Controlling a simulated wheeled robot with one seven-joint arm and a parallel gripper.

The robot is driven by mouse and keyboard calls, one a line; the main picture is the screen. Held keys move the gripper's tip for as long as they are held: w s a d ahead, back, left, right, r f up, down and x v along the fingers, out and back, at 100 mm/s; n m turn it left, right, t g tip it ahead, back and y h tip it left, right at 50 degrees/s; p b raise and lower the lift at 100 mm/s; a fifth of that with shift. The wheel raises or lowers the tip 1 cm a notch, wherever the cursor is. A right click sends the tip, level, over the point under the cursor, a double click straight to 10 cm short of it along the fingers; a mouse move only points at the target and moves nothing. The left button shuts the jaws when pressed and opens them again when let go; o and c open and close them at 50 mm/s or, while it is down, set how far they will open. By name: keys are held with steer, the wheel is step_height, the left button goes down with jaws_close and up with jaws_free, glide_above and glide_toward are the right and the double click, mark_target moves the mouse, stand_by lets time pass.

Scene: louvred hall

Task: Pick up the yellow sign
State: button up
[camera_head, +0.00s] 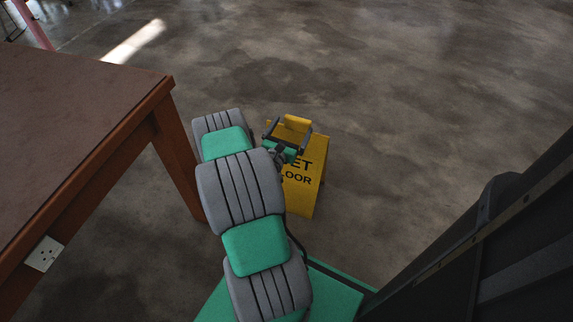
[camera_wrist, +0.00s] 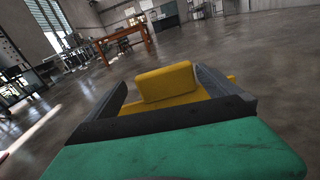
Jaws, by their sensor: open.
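The yellow sign (camera_head: 304,185) stands upright on the concrete floor in the head view, with dark lettering on its face. My arm and gripper hide part of its left side and upper face. My gripper (camera_head: 287,133) is at the top of the sign, with its fingers apart on either side of the sign's top handle. In the wrist view the yellow top (camera_wrist: 167,84) shows between the two dark fingers of my gripper (camera_wrist: 170,92). Whether the fingers touch it cannot be told.
A brown wooden table (camera_head: 80,85) stands close on the left, its leg (camera_head: 178,160) near my arm. A socket plate (camera_head: 44,253) is on its side. A dark structure (camera_head: 500,240) fills the lower right. The floor (camera_head: 400,80) beyond the sign is clear.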

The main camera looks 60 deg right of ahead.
steer(key=shift+f+n, duration=0.35)
steer(key=shift+n, duration=0.15)
steer(key=shift+d, duration=0.3)
steer(key=shift+d+p, duration=0.45)
steer(key=shift+d, duration=0.5)
steer(key=d, duration=0.3)
steer(key=d+b, duration=0.1)
steer(key=d, duration=0.1)
steer(key=shift+w+d, duration=0.15)
steer(key=shift+w, duration=0.1)
steer(key=c, duration=1.8)
steer(key=shift+r, duration=0.15)
